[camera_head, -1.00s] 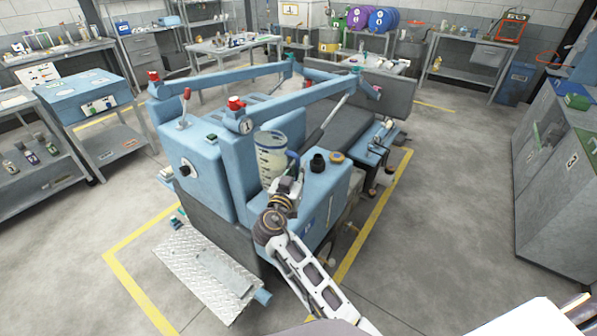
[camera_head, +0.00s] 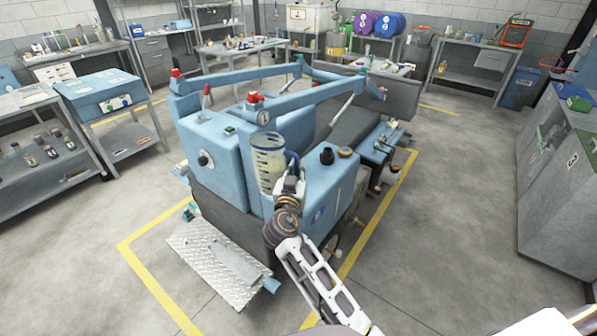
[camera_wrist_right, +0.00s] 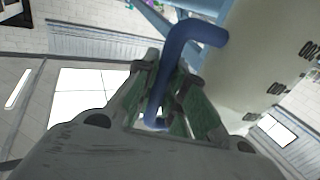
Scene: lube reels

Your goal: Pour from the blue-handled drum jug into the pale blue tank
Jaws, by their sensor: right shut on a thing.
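The clear jug (camera_head: 268,168) with dark scale marks and pale contents stands roughly upright in the head view, at the near side of the pale blue machine. My right gripper (camera_head: 291,182) is shut on its blue handle (camera_head: 294,160). In the right wrist view the fingers (camera_wrist_right: 166,98) close around the blue handle (camera_wrist_right: 182,52), with the jug wall (camera_wrist_right: 262,55) at upper right. The pale blue tank (camera_head: 335,185) is the box right of the jug. A black filler neck (camera_head: 327,155) rises from its top. The jug hides part of the machine. My left gripper is not in view.
Long pale blue beams (camera_head: 315,92) with red-topped posts cross above the machine behind the jug. A tread-plate step (camera_head: 220,268) juts out at front left. Open floor (camera_head: 450,210) lies to the right.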

